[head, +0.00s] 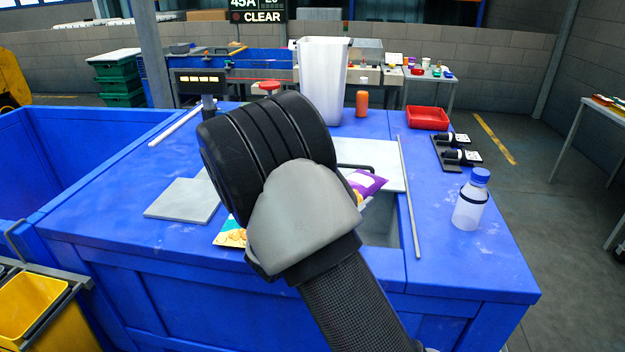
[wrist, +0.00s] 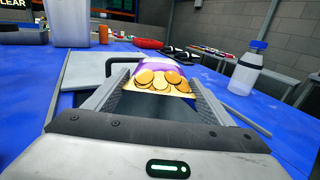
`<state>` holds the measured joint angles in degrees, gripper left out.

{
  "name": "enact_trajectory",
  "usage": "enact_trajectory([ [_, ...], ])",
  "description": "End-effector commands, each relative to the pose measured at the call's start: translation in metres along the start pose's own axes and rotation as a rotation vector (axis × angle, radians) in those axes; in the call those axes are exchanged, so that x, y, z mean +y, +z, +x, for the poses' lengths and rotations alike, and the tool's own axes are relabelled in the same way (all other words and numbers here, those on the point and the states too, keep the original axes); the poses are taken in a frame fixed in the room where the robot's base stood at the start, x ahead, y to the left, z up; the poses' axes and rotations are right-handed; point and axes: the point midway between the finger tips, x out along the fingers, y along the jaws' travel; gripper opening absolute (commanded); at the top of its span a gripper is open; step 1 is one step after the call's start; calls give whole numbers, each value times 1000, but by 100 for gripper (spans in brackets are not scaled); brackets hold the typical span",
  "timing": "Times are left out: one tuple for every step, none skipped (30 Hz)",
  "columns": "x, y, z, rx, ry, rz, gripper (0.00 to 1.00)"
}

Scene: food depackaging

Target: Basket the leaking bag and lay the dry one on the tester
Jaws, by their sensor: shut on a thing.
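My gripper (wrist: 165,76) is shut on a chip bag (wrist: 168,77), purple at the far end and yellow with printed round chips at the near end. In the head view my arm hides the fingers. A purple bag end (head: 368,183) shows right of the arm. A yellow printed bag part (head: 231,236) shows left of it, near the table's front; I cannot tell whether both belong to one bag. No leak is visible. A grey flat plate (head: 183,201) lies left of the arm. Which thing is the tester or the basket is not clear.
A pale panel with a dark handle (head: 380,160) lies behind a recess (head: 380,228). A clear bottle (head: 468,205), red tray (head: 428,118), tall white bin (head: 322,80) and orange bottle (head: 362,103) stand on the blue table. A display post (head: 203,85) rises at back left.

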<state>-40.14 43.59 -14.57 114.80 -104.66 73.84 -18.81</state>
Motion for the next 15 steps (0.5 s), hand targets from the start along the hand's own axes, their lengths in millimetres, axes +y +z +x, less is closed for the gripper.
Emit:
enact_trajectory([
  [0,-3,0,-1,0,1,51],
  [0,-3,0,-2,0,1,51],
  [0,-3,0,-1,0,1,51],
  [0,-3,0,-2,0,1,51],
  [0,-3,0,-1,0,1,51],
  [0,-3,0,-1,0,1,51],
  [0,-2,0,-1,0,1,51],
  [0,-3,0,-1,0,1,51],
  [0,-3,0,-1,0,1,78],
  [0,-3,0,-1,0,1,83],
  [0,-3,0,-1,0,1,88],
  [0,-3,0,-1,0,1,95],
  [0,-3,0,-1,0,1,98],
  [0,-3,0,-1,0,1,98],
  [0,-3,0,-1,0,1,98],
])
